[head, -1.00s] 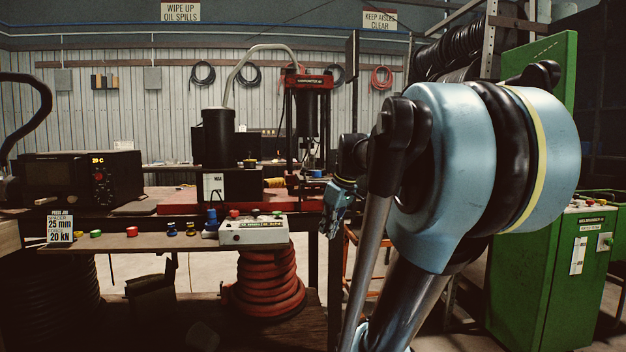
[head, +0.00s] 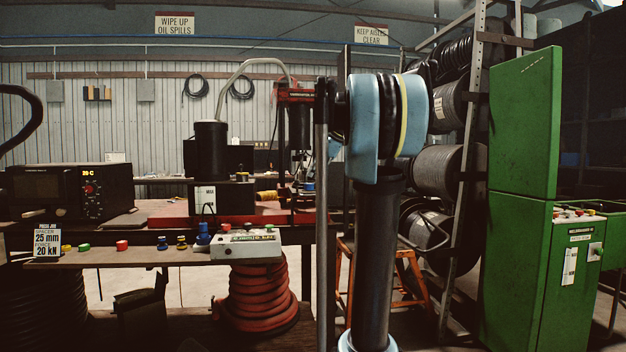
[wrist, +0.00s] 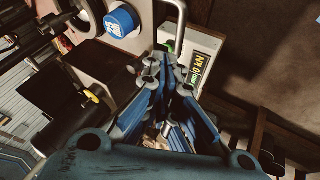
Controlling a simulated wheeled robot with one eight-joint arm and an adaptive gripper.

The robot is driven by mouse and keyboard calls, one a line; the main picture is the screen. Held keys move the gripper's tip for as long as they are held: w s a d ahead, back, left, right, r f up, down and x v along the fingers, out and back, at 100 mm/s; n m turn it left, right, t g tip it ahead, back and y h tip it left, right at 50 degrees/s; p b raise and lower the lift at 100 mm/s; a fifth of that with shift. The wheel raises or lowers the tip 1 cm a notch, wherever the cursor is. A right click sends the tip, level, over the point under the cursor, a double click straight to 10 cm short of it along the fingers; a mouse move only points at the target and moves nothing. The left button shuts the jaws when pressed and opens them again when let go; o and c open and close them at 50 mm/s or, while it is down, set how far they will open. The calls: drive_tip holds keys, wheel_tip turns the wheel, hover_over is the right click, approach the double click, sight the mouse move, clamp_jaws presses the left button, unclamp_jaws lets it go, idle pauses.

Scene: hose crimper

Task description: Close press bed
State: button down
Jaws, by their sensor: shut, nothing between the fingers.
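The red-framed press (head: 297,95) stands at the back of the bench in the head view, partly covered by my arm. I cannot clearly make out its bed there, or whether it is open. My gripper (wrist: 166,64) shows in the wrist view with its blue fingers shut and nothing held between the tips. In the head view the gripper is hidden behind my arm. A bent grey metal handle (wrist: 182,20) rises just beyond the fingertips. It stands on a pale block beside a label reading kN (wrist: 202,66). I cannot tell whether the fingertips touch it.
A blue round cap (wrist: 121,19) sits left of the fingers in the wrist view. A control box (head: 240,244) and several coloured buttons lie on the front shelf. A green cabinet (head: 525,200) and a reel rack (head: 468,150) stand at right.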

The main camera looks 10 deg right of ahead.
drive_tip(key=x, duration=0.8)
drive_tip(key=shift+f, duration=0.1)
drive_tip(key=w, duration=2.4)
drive_tip(key=shift+w, duration=0.3)
